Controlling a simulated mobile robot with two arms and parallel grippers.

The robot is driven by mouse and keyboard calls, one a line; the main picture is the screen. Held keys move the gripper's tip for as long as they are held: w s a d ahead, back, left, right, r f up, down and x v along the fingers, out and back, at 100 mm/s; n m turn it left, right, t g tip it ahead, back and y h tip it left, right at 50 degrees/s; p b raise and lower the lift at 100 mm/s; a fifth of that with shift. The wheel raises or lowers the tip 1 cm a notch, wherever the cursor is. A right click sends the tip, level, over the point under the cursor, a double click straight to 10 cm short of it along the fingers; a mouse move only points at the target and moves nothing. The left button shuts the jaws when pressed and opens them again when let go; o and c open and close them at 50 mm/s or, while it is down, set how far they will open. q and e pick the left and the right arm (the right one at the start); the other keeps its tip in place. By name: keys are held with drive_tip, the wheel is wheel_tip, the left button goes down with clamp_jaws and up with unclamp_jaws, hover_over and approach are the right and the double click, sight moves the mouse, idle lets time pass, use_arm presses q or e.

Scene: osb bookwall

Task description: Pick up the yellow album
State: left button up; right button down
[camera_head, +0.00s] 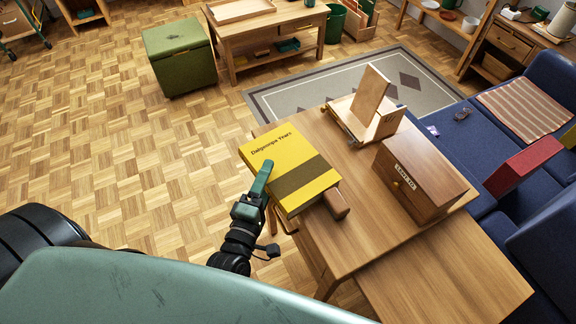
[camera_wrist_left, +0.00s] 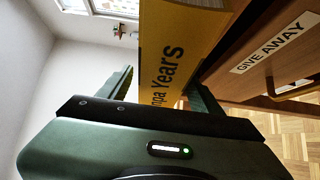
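The yellow album (camera_head: 290,160), titled "Dalgompa Years" with a dark olive band, lies flat at the left edge of the wooden table (camera_head: 400,258), partly overhanging it. My left gripper (camera_head: 260,184) is at its near left side, with one green finger over the cover; the other finger is hidden there. In the left wrist view, the album (camera_wrist_left: 185,40) stands between the two fingers of the left gripper (camera_wrist_left: 160,92). A narrow gap shows beside the left finger, so it looks open around the album. My right gripper is in neither view.
A wooden stand (camera_head: 368,110) is behind. A brown rounded piece (camera_head: 337,204) touches the album's right end. A blue sofa (camera_head: 540,85) borders the right.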

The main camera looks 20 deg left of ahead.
use_arm(q)
clamp_jaws()
drive_tip(key=shift+r, duration=0.2)
drive_tip(key=shift+a, duration=0.1)
